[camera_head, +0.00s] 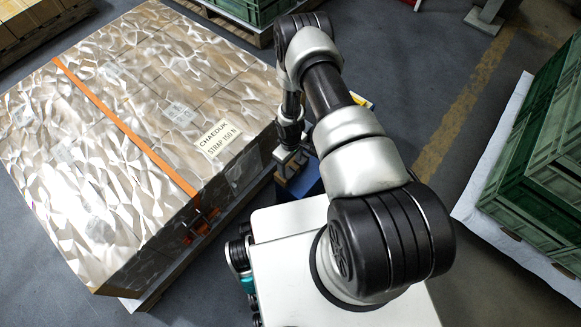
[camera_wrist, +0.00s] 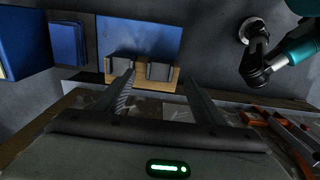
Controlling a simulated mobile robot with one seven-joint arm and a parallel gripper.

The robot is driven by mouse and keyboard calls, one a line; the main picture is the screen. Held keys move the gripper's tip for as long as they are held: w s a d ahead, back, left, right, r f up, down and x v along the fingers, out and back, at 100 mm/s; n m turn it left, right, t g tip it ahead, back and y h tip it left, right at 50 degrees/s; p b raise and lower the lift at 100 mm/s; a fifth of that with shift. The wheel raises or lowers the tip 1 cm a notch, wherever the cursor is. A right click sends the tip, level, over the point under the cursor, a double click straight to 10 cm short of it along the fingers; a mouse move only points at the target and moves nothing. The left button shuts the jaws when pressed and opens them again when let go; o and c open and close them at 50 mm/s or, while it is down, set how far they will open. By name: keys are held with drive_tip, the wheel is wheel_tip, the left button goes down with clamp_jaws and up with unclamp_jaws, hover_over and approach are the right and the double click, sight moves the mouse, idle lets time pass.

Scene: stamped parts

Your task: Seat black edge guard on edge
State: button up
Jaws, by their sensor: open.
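Two dark angular pieces, which look like black edge guards (camera_wrist: 160,71), sit side by side on a light wooden block in front of a blue surface in the wrist view. My gripper (camera_wrist: 157,82) is open, its two fingers pointing toward that block with nothing visibly held between them. In the head view my gripper (camera_head: 290,162) hangs low beside the load, near a blue box. The load (camera_head: 130,110) is wrapped in shiny film, and an orange strap (camera_head: 125,128) crosses its top and bends over the near edge (camera_head: 194,200). No guard shows under the strap there.
A blue box (camera_head: 301,184) stands close to the load's right side. An orange ratchet (camera_head: 203,222) hangs on the load's near face. Green crates (camera_head: 540,150) stand on the right, and another green crate (camera_head: 240,8) at the back. Grey floor lies open between.

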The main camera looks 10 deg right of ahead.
wheel_tip(320, 180, up, 12)
drive_tip(key=p, duration=0.2)
drive_tip(key=shift+p, duration=0.35)
